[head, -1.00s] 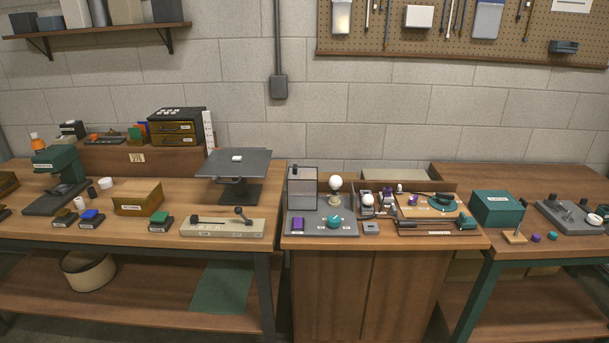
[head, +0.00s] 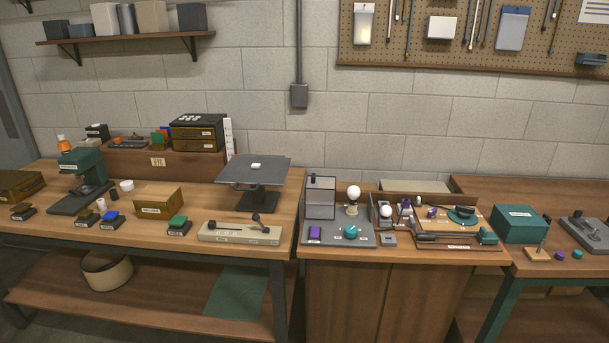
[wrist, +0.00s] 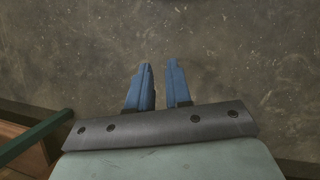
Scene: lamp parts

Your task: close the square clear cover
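A square, clear-looking panel with a dark frame (head: 320,198) stands upright at the back left of a grey base plate (head: 336,240) on the middle bench; I take it to be the clear cover, raised. In front of it on the plate are a purple block (head: 315,233) and a teal knob (head: 351,232). A white bulb on a stand (head: 353,193) is just to its right. My gripper (wrist: 159,66) shows only in the wrist view. Its two blue fingers are apart with nothing between them, above bare floor, away from the cover.
Right of the plate stand a crowded tray of lamp parts (head: 458,236) and a green box (head: 519,223). On the left bench, a flat-topped stand (head: 252,171) and a beige lever box (head: 240,232) are nearby. A bench edge shows at lower left in the wrist view.

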